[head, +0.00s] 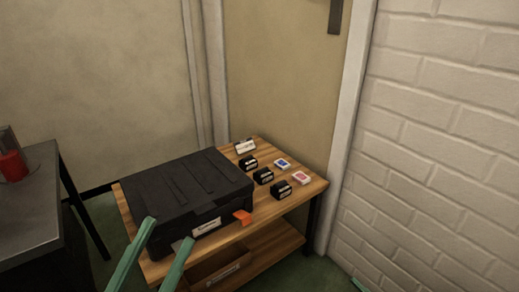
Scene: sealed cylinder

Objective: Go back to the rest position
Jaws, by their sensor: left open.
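My left gripper (169,231) shows at the lower left as two green fingers, spread apart with nothing between them. Its fingertips overlap the front left of a black case (185,190) in the picture; I cannot tell whether they touch it. The case is closed, with a pale label on its front and an orange tag at its front right corner. A small green tip (358,284) at the bottom edge, right of the table, seems to be part of my right gripper; the rest is out of frame.
The case lies on a wooden table (262,228) with a lower shelf. Several small black boxes, a blue card pack (283,164), a red card pack (301,177) and a white sign (245,146) stand right of it. A grey table (38,185) is left; a brick wall (440,140) is right.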

